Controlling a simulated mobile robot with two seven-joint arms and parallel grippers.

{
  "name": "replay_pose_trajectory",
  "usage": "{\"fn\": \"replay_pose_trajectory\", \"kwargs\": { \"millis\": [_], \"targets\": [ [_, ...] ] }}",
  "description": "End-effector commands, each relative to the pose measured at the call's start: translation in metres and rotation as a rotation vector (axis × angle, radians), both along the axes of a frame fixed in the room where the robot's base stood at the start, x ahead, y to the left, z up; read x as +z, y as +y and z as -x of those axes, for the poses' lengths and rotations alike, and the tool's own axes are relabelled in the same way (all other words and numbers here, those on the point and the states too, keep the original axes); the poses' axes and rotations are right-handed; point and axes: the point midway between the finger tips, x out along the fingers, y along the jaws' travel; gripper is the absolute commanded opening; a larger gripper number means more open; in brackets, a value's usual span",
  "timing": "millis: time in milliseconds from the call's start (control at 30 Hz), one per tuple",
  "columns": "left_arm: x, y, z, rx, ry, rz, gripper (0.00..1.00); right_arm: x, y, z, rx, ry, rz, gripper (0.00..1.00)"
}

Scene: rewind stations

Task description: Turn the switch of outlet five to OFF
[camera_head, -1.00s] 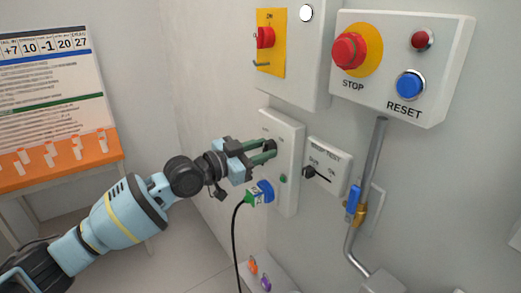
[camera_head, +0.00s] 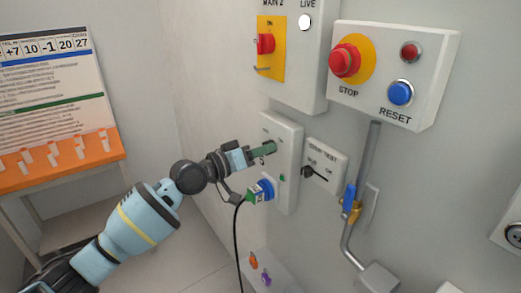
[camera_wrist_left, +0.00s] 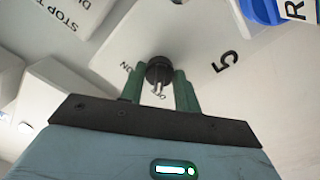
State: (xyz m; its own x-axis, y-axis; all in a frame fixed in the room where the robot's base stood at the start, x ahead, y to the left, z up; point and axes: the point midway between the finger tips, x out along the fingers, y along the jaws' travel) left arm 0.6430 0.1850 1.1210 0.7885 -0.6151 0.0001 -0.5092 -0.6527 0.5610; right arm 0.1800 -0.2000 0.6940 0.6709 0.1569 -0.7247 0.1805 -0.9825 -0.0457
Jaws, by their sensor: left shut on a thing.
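The outlet five box (camera_head: 291,165) is a tall pale box on the wall, and its face with the number 5 (camera_wrist_left: 224,60) fills much of the wrist view. Its switch (camera_wrist_left: 158,66) is a small black knob between an ON mark and a partly hidden second mark. My left gripper (camera_head: 268,148) is at the upper part of the box. In the wrist view its green fingers (camera_wrist_left: 158,82) are shut on the two sides of the knob. In the head view the fingers hide the knob. My right gripper is not in view.
A blue plug (camera_head: 265,188) with a black cable sits in the box just below my gripper. A test box (camera_head: 326,163) with a black knob is to the right. A STOP/RESET box (camera_head: 398,107) and a yellow-plated main switch box (camera_head: 315,85) are above.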

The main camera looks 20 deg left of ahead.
Motion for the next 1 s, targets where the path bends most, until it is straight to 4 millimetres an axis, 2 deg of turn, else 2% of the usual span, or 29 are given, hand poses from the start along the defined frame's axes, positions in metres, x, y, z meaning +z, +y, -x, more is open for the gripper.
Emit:
{"fn": "replay_pose_trajectory", "kwargs": {
  "millis": [300,767,800,933,1000],
  "targets": [
    [0.0002,-0.0002,0.0003,-0.001,0.054,0.068,0.09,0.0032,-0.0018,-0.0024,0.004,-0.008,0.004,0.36],
    [-0.0003,-0.0002,0.0001,-0.001,0.060,0.076,0.09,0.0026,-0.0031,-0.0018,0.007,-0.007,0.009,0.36],
    [-0.0003,-0.0002,0.0001,-0.001,0.060,0.076,0.37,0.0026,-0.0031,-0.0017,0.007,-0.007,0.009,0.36],
    [-0.0002,-0.0001,0.0001,-0.001,0.060,0.075,0.54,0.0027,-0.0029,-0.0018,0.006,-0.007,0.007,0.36],
    [-0.0002,-0.0001,0.0001,-0.001,0.059,0.074,0.54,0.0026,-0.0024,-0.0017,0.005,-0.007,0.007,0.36]
  ]
}}
